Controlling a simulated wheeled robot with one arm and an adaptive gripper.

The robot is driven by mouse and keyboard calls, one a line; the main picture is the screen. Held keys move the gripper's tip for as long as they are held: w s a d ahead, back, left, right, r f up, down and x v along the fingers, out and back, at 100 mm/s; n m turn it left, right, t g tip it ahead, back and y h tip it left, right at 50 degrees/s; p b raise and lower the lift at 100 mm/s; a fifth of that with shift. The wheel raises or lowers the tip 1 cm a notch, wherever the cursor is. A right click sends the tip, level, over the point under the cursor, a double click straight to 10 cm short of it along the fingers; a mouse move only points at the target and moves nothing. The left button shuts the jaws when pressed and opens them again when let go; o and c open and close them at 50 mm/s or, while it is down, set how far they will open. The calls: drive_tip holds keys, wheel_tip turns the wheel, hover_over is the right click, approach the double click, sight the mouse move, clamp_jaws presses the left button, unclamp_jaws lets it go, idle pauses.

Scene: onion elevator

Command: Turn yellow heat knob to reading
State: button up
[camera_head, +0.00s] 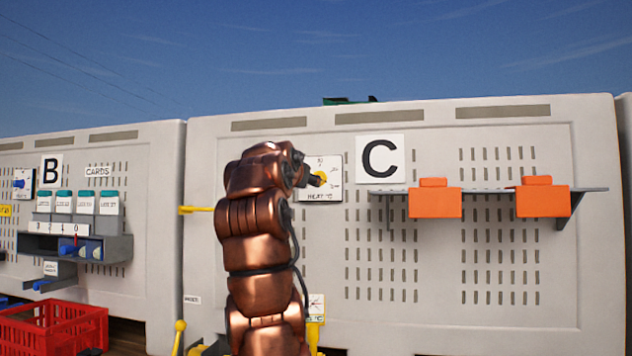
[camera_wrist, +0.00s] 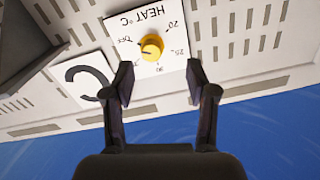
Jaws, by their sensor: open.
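The yellow heat knob (camera_wrist: 152,47) sits on a white dial plate marked HEAT °C (camera_wrist: 168,22) in the wrist view, which shows the panel upside down. Marks OFF, 20 and 25 can be read around it; another mark is partly hidden by the knob's lower side or too small to read. My gripper (camera_wrist: 160,82) is open, its two dark fingers apart, with the knob between and beyond the fingertips. I see no contact. In the head view the knob (camera_head: 319,178) shows just right of my gripper's end (camera_head: 304,174), on the plate (camera_head: 333,192).
A sign C (camera_head: 380,158) is right of the plate. A shelf (camera_head: 487,190) with two orange boxes (camera_head: 434,200) is further right. A yellow lever (camera_head: 196,210) sticks out left of my arm. A red crate (camera_head: 55,326) stands lower left.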

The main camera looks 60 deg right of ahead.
drive_tip(key=s+p+x, duration=0.1)
drive_tip(key=p+x, duration=0.2)
drive_tip(key=x, duration=0.4)
drive_tip(key=shift+d+r+m+h+p, duration=0.3)
drive_tip(key=shift+d+r, duration=0.1)
drive_tip(key=shift+d, duration=0.3)
drive_tip(key=shift+s, duration=0.1)
clamp_jaws()
